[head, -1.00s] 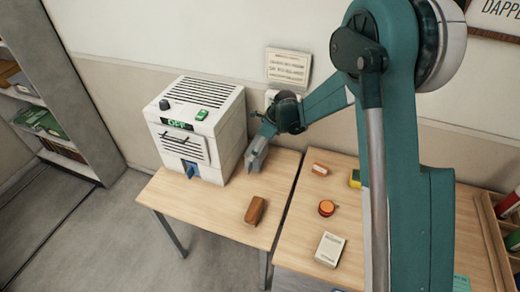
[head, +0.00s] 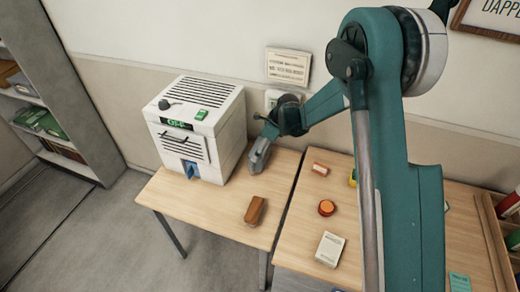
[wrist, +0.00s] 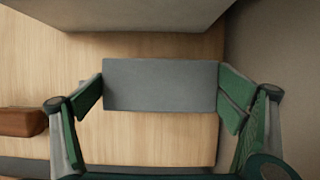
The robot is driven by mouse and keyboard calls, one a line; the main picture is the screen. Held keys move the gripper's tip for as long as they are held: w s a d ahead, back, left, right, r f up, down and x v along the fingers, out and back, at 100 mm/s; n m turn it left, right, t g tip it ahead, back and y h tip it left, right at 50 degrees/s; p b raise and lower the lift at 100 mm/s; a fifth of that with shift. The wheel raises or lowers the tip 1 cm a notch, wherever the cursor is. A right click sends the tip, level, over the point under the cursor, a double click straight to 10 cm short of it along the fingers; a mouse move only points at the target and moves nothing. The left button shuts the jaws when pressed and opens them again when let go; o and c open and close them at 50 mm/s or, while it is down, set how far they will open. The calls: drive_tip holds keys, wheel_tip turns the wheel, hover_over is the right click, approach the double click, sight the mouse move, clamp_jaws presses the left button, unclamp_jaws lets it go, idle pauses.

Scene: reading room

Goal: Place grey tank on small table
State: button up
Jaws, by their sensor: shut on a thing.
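The grey tank (wrist: 160,85) shows in the wrist view as a plain grey block. The green fingers of my gripper (wrist: 162,92) press on its left and right ends. In the head view, my gripper (head: 264,147) points down at the back of the left table (head: 205,212), just right of the white machine. A grey shape, apparently the tank, shows at its end. I cannot tell whether the tank touches the tabletop. The left table looks like the smaller of two wooden tables.
The white machine (head: 198,125) stands close on the gripper's left, with the wall behind. A brown block (head: 254,210) lies near the left table's front right. The right table (head: 285,240) holds an orange round item (head: 327,208) and a white box (head: 330,249). The left table's front is mostly clear.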

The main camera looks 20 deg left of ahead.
drive_tip(key=shift+f, duration=0.35)
drive_tip(key=o, duration=0.8)
drive_tip(key=shift+r, duration=0.25)
drive_tip(key=shift+d+r, duration=0.2)
drive_tip(key=shift+r, duration=0.3)
drive_tip(key=v, duration=0.4)
drive_tip(key=shift+d+p, duration=0.3)
drive_tip(key=d, duration=1.1)
drive_tip(key=shift+d+f, duration=0.1)
drive_tip(key=shift+d, duration=0.05)
